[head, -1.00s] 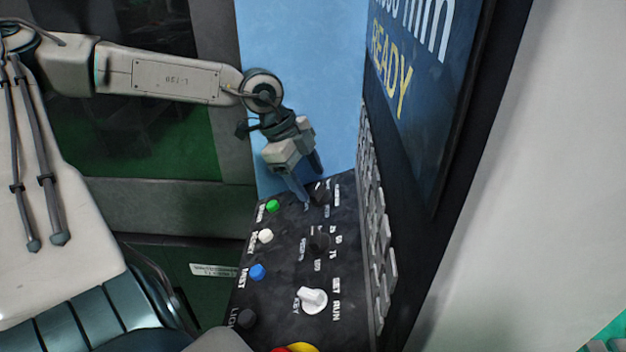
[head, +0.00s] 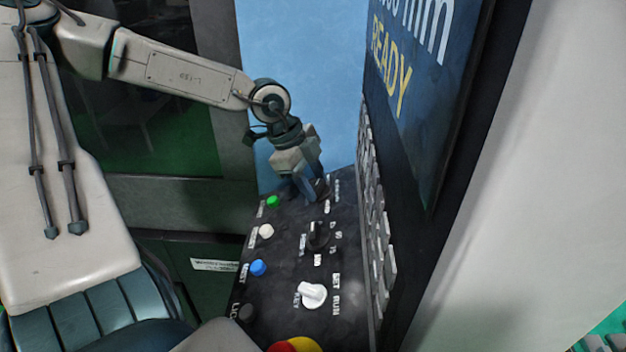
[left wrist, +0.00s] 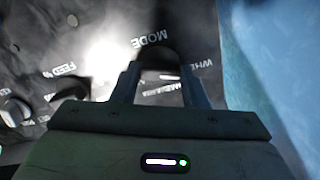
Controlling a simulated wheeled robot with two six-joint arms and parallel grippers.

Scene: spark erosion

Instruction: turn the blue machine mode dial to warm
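The mode dial (head: 322,188) is a small dark knob at the far end of the black control panel (head: 285,222), partly hidden by my left gripper (head: 314,186). In the left wrist view, the dial (left wrist: 160,58) lies between the two fingertips of my left gripper (left wrist: 158,75), beside the printed word MODE. The fingers stand apart, one on either side of the dial; I cannot tell whether they touch it. Which setting the dial points to is too small and dark to read. My right gripper is not in view.
Nearer on the panel are another black dial (head: 318,236), a white key switch (head: 312,295), green (head: 273,201), white (head: 266,231) and blue (head: 258,268) buttons, and a red-and-yellow knob (head: 296,345). A keypad and screen (head: 420,100) rise close on the right.

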